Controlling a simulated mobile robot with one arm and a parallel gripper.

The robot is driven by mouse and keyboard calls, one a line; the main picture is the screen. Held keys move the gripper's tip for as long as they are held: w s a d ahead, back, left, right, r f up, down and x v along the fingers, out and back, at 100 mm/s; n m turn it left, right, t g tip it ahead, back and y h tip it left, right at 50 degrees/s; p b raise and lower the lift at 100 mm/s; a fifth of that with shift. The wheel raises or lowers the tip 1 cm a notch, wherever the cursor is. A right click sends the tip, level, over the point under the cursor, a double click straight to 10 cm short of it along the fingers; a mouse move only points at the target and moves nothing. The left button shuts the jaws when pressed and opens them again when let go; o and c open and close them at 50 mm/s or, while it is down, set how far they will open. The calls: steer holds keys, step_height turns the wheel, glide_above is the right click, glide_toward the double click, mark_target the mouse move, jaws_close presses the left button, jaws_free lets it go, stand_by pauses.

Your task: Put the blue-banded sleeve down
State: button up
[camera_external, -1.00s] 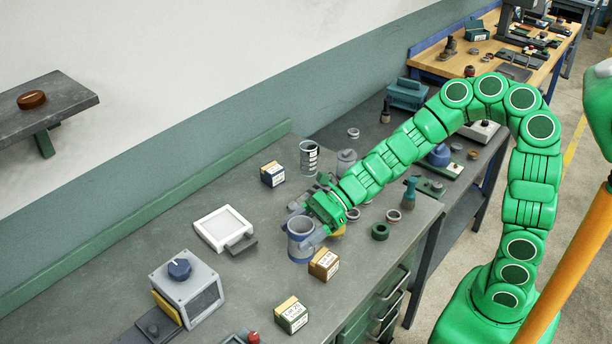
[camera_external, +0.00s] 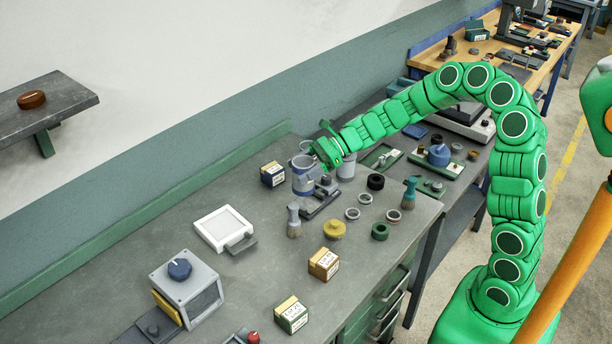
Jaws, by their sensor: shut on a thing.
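The blue-banded sleeve (camera_external: 302,180) is a grey, upright cylinder with a blue band, near the back of the grey bench. My gripper (camera_external: 318,160) reaches in from the right and is shut on the sleeve near its upper part. The fingers are small and partly hidden. I cannot tell whether the sleeve's bottom touches the bench or is slightly above it. A grey cylinder (camera_external: 346,168) stands to the right, beneath my wrist.
A grey brush-like tool (camera_external: 294,221), a yellow knob (camera_external: 334,229), a black ring (camera_external: 375,182) and several grey rings are nearby. The bench front left of the white tray (camera_external: 224,228) has free room.

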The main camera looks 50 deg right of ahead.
steer(key=shift+w+a+f, duration=0.35)
steer(key=shift+w+f, duration=1.7)
steer(key=shift+w, duration=0.05)
steer(key=shift+w+a+f, duration=0.4)
steer(key=shift+w+f, duration=1.65)
steer(key=shift+f, duration=0.05)
steer(key=shift+w+a+f, duration=0.35)
steer(key=shift+w+f, duration=1.7)
steer(key=shift+w, duration=0.05)
steer(key=shift+f, duration=0.15)
steer(key=o, duration=1.1)
steer(key=shift+c, duration=0.2)
